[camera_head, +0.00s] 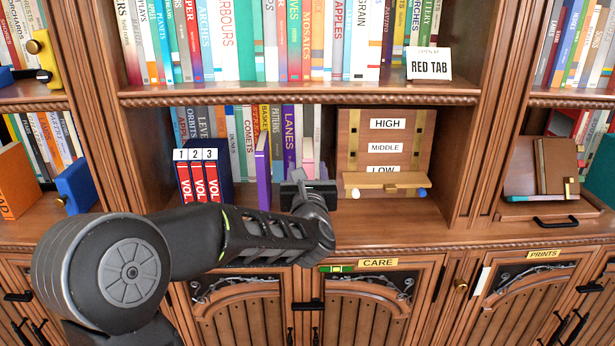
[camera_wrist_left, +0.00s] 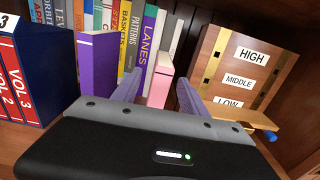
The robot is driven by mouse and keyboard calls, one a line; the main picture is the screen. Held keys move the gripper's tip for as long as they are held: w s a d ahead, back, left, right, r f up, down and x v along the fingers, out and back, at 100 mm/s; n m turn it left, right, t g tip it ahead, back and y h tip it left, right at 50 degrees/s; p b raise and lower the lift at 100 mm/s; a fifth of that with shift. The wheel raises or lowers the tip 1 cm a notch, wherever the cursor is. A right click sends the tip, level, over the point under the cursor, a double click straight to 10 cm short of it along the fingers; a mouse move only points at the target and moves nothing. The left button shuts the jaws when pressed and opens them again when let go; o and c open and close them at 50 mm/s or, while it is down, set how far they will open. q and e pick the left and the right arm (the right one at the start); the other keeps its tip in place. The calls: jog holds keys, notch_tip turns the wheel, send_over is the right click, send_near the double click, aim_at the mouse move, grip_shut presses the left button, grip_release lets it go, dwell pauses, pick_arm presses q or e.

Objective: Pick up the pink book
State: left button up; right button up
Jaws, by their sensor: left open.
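The pink book (camera_wrist_left: 160,85) stands upright on the middle shelf, its spine forward of the row behind it. In the head view its upper part (camera_head: 308,152) shows just above my left gripper (camera_head: 312,182), which hides the lower part. In the left wrist view my open left gripper (camera_wrist_left: 157,97) points at the book, with one finger to its left and one to its right. I cannot tell whether the fingertips reach past its front edge. Nothing is held. My right gripper is not in view.
A purple book (camera_head: 263,170) stands left of the pink book, with red volumes (camera_head: 198,182) further left. A wooden HIGH/MIDDLE/LOW board (camera_head: 383,150) with a small ledge stands to the right. The shelf above (camera_head: 300,95) overhangs this compartment.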

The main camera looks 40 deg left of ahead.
pick_arm(q)
jog(key=shift+x, duration=1.35)
jog(key=shift+f, duration=0.1)
jog(key=shift+p, duration=0.3)
jog(key=shift+w+a, duration=0.1)
jog(key=shift+w, duration=0.05)
jog(key=p+x, duration=0.1)
jog(key=x, duration=0.3)
jog(key=shift+w+a+p, duration=0.15)
jog(key=shift+w+p, duration=0.2)
jog(key=shift+p, duration=0.05)
grip_shut()
